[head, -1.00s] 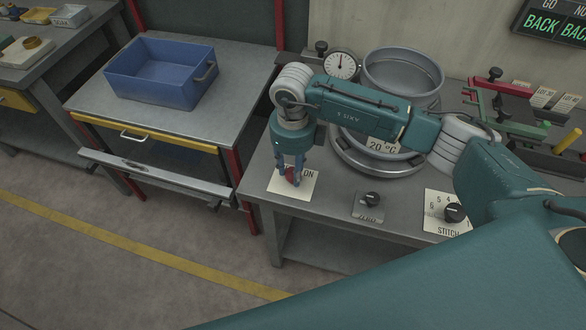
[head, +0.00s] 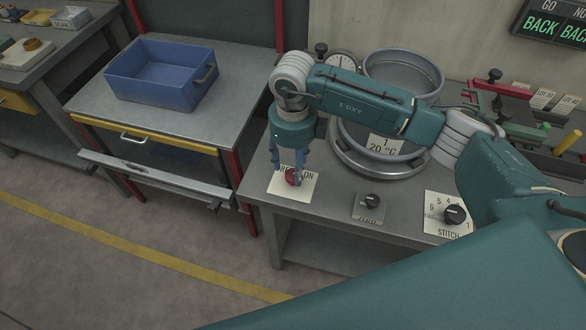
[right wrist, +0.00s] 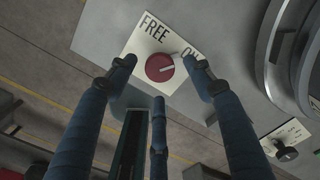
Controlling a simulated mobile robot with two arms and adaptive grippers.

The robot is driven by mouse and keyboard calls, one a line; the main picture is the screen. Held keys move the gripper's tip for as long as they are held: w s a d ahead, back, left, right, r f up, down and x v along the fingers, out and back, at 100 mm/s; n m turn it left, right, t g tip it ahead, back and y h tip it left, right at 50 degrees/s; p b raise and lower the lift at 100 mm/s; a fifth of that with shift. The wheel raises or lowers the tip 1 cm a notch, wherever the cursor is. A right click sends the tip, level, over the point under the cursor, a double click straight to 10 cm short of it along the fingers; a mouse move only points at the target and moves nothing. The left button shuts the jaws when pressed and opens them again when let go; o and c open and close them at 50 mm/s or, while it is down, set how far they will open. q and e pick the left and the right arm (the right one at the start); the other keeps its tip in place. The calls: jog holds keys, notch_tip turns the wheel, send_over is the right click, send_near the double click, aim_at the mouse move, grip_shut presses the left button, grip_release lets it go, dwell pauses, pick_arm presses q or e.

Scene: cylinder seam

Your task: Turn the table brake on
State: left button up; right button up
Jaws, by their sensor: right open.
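The brake control is a red round knob (head: 292,177) on a white label plate (head: 306,187) at the front left of the grey bench. In the right wrist view the red knob (right wrist: 159,67) carries a white pointer line, aimed to the right, roughly toward the ON side of the plate (right wrist: 145,48). FREE is printed at the plate's upper left. My right gripper (head: 287,170) is over the knob with its fingers spread. In the right wrist view the fingertips (right wrist: 160,72) stand around the knob, apart from it. My left gripper is not in view.
A small dark knob (head: 372,199) and a STITCH dial (head: 455,213) sit to the right on the bench front. A metal cylinder (head: 402,75) and a round gauge (head: 342,62) stand behind my right arm. A blue bin (head: 160,88) is on the left table.

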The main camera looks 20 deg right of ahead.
aim_at(293, 174)
notch_tip(293, 174, up, 9)
jog(key=shift+r, duration=0.15)
dwell(0.6)
